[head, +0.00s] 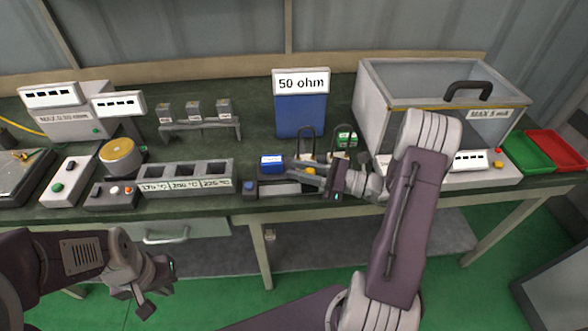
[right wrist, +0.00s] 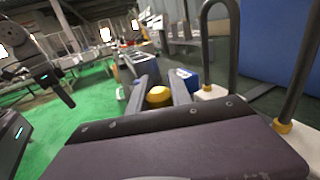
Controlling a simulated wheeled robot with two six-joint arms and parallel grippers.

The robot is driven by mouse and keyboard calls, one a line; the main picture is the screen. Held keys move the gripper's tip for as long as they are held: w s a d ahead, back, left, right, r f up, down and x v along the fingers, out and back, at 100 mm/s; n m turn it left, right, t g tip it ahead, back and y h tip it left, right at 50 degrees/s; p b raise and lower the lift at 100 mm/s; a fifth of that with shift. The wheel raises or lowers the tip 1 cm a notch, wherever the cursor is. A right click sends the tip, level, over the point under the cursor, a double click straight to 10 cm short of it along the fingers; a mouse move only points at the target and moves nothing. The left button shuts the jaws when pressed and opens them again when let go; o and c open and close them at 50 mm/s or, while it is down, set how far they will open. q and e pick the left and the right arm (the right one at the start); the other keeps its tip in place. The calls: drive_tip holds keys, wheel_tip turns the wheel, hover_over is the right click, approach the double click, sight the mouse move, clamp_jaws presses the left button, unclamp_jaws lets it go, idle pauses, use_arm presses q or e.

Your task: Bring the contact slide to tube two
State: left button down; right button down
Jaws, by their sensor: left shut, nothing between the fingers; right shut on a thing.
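The contact slide appears to be the part with the yellow knob (head: 311,171) on the low grey rail unit (head: 280,189). My right gripper (head: 298,171) is shut on it. In the right wrist view the yellow knob (right wrist: 158,95) sits between the two fingers; the exact contact is hidden. Two dark bent tubes stand on white bases behind the rail, a left tube (head: 306,133) and a right tube (head: 343,131). I cannot read which is tube two. My left gripper (head: 143,298) is shut and empty, low in front of the bench.
A blue block (head: 271,164) with a white label stands just left of the right fingertips. A blue 50 ohm box (head: 301,115) is behind. A clear-fronted bin (head: 440,90) stands right, a block tray (head: 186,179) left. Green (head: 540,153) and red (head: 556,149) trays lie far right.

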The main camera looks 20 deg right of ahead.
drive_tip(key=c, duration=1.2)
unclamp_jaws()
drive_tip(key=shift+o, duration=0.2)
drive_tip(key=v, duration=0.9)
